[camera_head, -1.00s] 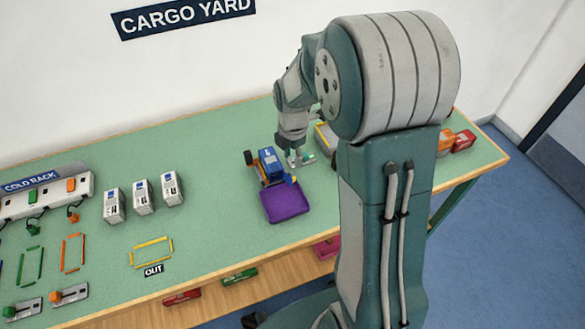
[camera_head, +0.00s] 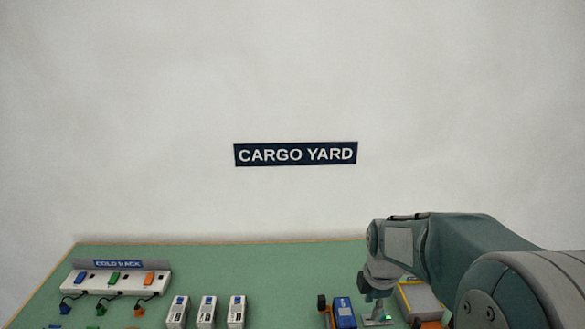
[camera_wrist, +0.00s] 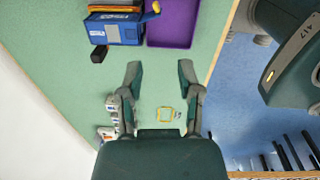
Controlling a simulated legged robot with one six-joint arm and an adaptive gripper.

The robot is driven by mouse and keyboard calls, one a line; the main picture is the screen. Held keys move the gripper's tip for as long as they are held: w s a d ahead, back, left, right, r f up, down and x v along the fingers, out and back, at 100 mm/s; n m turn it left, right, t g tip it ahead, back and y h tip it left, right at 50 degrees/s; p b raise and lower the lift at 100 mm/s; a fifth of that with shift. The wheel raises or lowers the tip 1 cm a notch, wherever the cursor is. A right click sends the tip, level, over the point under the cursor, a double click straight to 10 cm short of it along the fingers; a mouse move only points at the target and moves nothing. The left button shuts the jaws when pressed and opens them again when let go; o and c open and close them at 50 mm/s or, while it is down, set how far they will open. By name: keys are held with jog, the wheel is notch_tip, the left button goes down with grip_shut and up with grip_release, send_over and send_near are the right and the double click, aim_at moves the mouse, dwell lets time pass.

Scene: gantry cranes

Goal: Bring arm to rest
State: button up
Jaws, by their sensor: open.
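My gripper (camera_wrist: 160,75) is open, with two dark green fingers spread apart in the wrist view. Nothing is between the fingers, and green tabletop shows below them. In the head view my arm (camera_head: 470,245) reaches in from the lower right. Its wrist end (camera_head: 378,275) hangs over the right part of the table.
A blue vehicle (camera_wrist: 115,28) and a purple tray (camera_wrist: 173,22) lie near the gripper. The green table (camera_head: 230,262) also holds the cold rack (camera_head: 115,278) and three white boxes (camera_head: 207,311). A CARGO YARD sign (camera_head: 296,154) hangs on the wall.

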jog(key=s+a+r+m+t, duration=0.2)
jog(key=s+r+m, duration=0.4)
jog(key=s+m, duration=0.3)
jog(key=s+a+r+m+t, duration=0.2)
jog(key=s+r+m, duration=0.3)
jog(key=s+m, duration=0.4)
jog(key=shift+s+a+r+m+t, duration=0.15)
jog(key=shift+a+r+m+t, duration=0.05)
jog(key=shift+r+m+t, duration=0.25)
